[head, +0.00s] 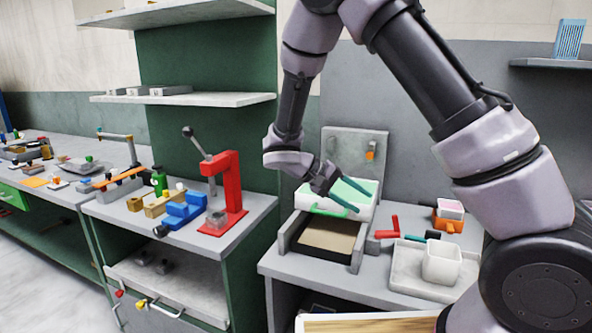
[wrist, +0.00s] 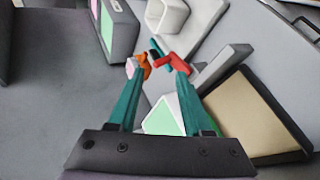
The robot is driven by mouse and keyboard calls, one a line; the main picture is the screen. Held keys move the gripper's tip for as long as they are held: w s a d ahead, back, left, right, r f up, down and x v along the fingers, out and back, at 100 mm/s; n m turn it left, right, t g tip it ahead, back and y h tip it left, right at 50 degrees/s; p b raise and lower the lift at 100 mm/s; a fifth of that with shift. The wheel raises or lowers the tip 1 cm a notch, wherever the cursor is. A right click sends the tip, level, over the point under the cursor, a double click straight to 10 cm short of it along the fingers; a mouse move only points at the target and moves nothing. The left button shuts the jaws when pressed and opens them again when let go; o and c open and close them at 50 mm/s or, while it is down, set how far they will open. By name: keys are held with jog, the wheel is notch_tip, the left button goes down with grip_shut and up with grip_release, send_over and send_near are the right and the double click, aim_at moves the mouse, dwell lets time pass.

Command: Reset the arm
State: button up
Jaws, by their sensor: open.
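My gripper (head: 350,195) is open, with two teal fingers spread apart and nothing between them. In the head view it hangs over the white box with a green inside (head: 309,197), behind the grey press frame with a tan bed (head: 325,236). In the wrist view my gripper (wrist: 153,95) points across the bench, and a white and green corner (wrist: 165,118) shows between the finger bases. The tan bed (wrist: 245,112) lies to the right there. Whether the fingers touch the box cannot be told.
A red-handled tool (head: 388,230), a grey tray (head: 405,270) with a white cup (head: 442,262), and an orange holder (head: 447,222) stand to the right. A red lever press (head: 228,185) and a blue vise (head: 184,211) stand on the left bench. A grey upright panel (head: 340,145) stands behind.

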jog(key=s+d+r+m+t+y, duration=0.2)
jog(key=s+r+y, duration=0.4)
jog(key=r, duration=0.6)
jog(key=s+d+r+m+t+y, duration=0.3)
jog(key=s+d+r+y, duration=0.4)
jog(key=r, duration=0.6)
jog(key=shift+s+t, duration=0.65)
jog(key=shift+t, duration=0.15)
jog(key=shift+d, duration=0.1)
